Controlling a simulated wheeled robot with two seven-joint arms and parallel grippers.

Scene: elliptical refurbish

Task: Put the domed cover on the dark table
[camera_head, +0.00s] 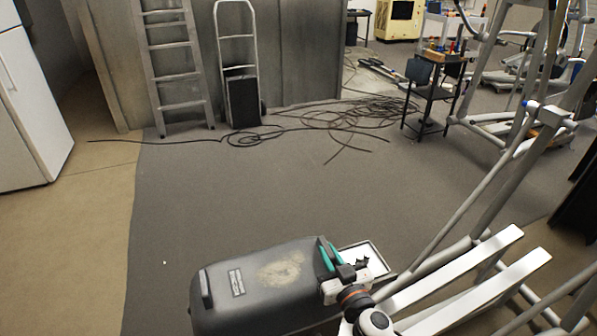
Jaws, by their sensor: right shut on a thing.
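The domed cover (235,305) is a dark grey rounded shell with a small label and a pale worn patch on top. It is at the bottom centre, partly cut off by the lower edge of the picture. My right gripper (325,254), with teal fingers, is shut on the cover's right end. What lies under the cover is hidden. A small dark table (432,99) with thin legs stands far back at the right, with tools on and around its top. My left gripper is not in view.
Exercise machine frames (485,190) with long pale bars fill the right side. A light-rimmed tray-like thing (381,262) is just behind my right gripper. Black cables (340,113) lie coiled near the ladder (174,78) and hand truck (237,40). The middle floor is clear.

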